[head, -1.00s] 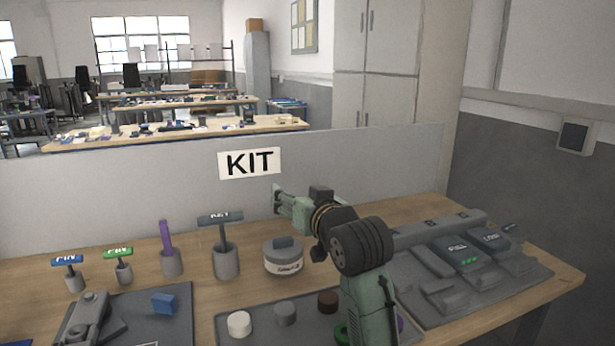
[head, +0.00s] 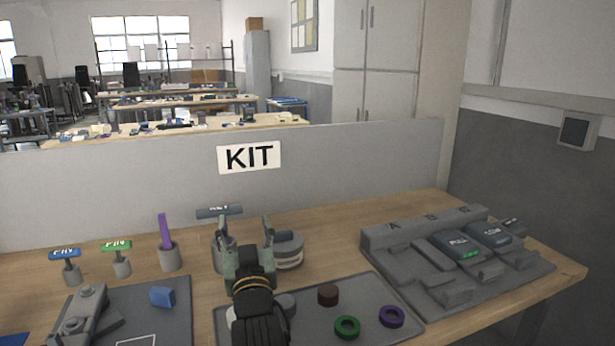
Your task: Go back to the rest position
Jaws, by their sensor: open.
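My gripper (head: 240,220) is open, seen from behind in the head view with its two fingers spread. It points away from me toward the back of the table. Behind it stand a grey holder with a dark T-handled key (head: 219,211) and a round grey pot (head: 290,250), both partly hidden by the fingers. I see nothing held between the fingers. My wrist covers part of the grey tray with small round pieces.
The wooden table (head: 335,222) carries blue (head: 65,254) and green (head: 117,246) T-handled tools, a purple stick (head: 165,231), and a blue block (head: 162,297). The tray (head: 385,340) holds a brown piece (head: 328,294), green ring (head: 347,327) and purple ring (head: 392,316). A grey fixture (head: 400,233) stands right; a KIT panel (head: 350,155) stands behind.

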